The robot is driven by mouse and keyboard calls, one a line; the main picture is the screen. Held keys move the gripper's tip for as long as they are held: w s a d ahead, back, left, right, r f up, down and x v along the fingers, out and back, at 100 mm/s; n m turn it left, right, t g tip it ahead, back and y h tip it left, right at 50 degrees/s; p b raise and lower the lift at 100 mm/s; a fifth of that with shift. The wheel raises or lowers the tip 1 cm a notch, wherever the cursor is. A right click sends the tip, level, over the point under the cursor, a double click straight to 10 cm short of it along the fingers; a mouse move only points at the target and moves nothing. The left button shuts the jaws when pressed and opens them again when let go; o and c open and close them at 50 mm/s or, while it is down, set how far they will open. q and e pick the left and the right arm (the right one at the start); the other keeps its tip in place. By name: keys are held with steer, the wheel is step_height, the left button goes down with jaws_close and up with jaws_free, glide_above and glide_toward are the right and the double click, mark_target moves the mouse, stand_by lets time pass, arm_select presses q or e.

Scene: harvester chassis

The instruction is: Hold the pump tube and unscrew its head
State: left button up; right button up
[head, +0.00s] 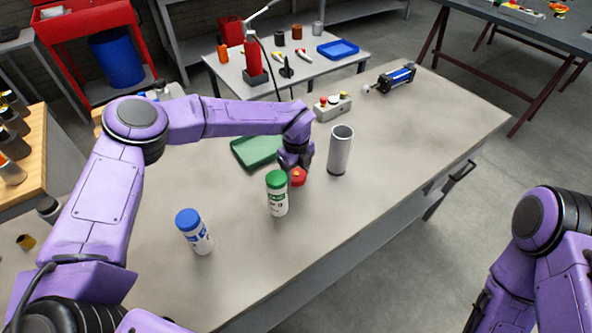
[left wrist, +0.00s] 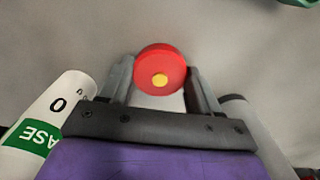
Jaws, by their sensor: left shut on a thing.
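In the left wrist view the red head (left wrist: 160,71) sits between the two fingertips (left wrist: 160,82). A grey metal tube (head: 340,151) stands upright on the bench just right of the gripper, apart from the red head; its open top shows. Part of a grey cylinder shows behind the right finger in the wrist view. My right arm is at the lower right of the head view; a dark part (head: 479,311) of its end is cut off, its fingers unclear.
A green-capped bottle (head: 277,196) stands close in front of the left gripper, a blue-capped bottle (head: 194,232) farther left. A green tray (head: 256,150) lies behind. A button box (head: 332,107) and a blue-black cylinder (head: 397,79) are farther back. The bench's right front is clear.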

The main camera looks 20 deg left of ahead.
mark_target(296, 173)
arm_select(q)
steer(key=shift+s+f, duration=0.1)
steer(key=shift+f, duration=0.05)
steer(key=o, duration=1.2)
steer(key=shift+r, duration=0.4)
step_height(296, 173, up, 12)
steer(key=b, duration=0.2)
steer(key=shift+f+b, duration=0.1)
steer(key=shift+b, duration=0.2)
